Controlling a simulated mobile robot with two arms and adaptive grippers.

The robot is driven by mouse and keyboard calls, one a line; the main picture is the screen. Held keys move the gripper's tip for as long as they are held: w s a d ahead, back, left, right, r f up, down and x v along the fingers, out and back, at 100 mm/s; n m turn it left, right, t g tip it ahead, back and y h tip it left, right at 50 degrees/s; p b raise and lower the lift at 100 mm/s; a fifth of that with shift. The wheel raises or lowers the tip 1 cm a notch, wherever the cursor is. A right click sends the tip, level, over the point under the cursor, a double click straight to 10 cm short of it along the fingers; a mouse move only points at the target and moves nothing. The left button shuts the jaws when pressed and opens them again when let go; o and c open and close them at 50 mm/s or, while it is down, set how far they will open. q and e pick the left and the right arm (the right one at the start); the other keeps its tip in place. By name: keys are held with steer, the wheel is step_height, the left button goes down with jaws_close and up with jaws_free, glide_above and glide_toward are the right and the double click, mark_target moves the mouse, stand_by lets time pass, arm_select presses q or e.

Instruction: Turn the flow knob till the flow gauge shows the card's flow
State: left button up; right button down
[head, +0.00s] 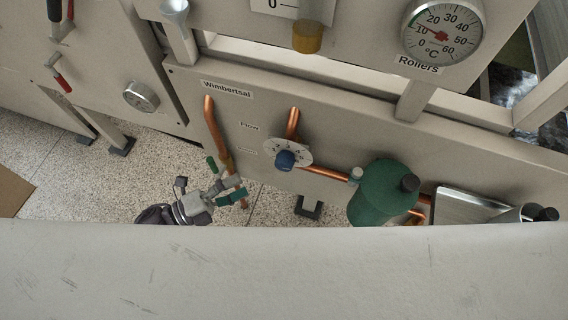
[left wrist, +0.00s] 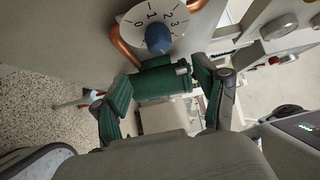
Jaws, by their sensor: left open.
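I cannot make out a flow card or a flow gauge. My right gripper is out of view.
Copper pipes (head: 214,127) run along the panel to a green tank (head: 382,193). A "Rollers" thermometer (head: 442,32) in °C is at upper right. A pale surface (head: 280,275) fills the bottom of the head view.

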mark_target(279, 167)
arm_select(q)
steer(key=p+x, duration=0.1)
steer(key=x, duration=1.1)
steer(key=shift+w+d+p, duration=0.25)
steer(key=shift+d+p, duration=0.05)
steer(key=shift+d, duration=0.05)
steer(key=shift+c, duration=0.3)
steer(key=c, duration=1.1)
steer(key=n+b, duration=0.1)
steer(key=b, duration=0.2)
steer(key=shift+f+n+t+h+b, duration=0.3)
steer(key=shift+t+h, duration=0.1)
steer(key=shift+r+n+h, duration=0.25)
steer(key=shift+n+h, duration=0.05)
steer(key=o, duration=1.2)
steer(key=shift+c, duration=0.2)
